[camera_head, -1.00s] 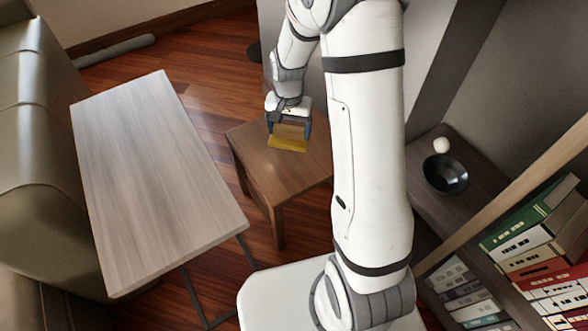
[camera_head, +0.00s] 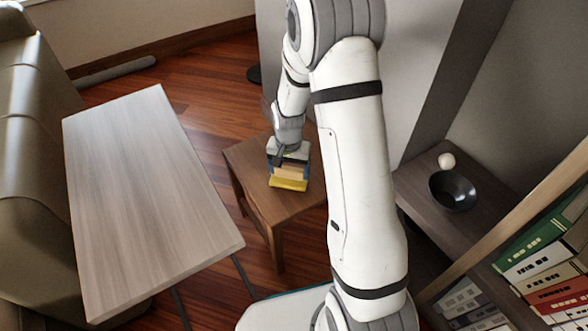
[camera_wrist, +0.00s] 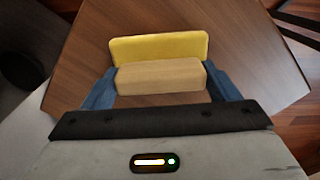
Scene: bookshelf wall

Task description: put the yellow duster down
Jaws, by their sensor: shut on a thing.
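The yellow duster has a yellow pad and a pale wooden block. In the head view the duster (camera_head: 289,183) is at the end of my arm, over the small brown wooden table (camera_head: 262,207). In the wrist view the duster (camera_wrist: 158,50) has its block between the two blue fingers of my gripper (camera_wrist: 160,82). In the head view my gripper (camera_head: 289,168) is shut on the block, above the tabletop. I cannot tell whether the pad touches the tabletop.
A long pale table (camera_head: 150,190) stands to the left, beside a sofa (camera_head: 25,150). At the right a dark shelf top holds a black bowl (camera_head: 452,191) and a white ball (camera_head: 446,161). Binders (camera_head: 545,265) fill the bookshelf. The brown table is otherwise bare.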

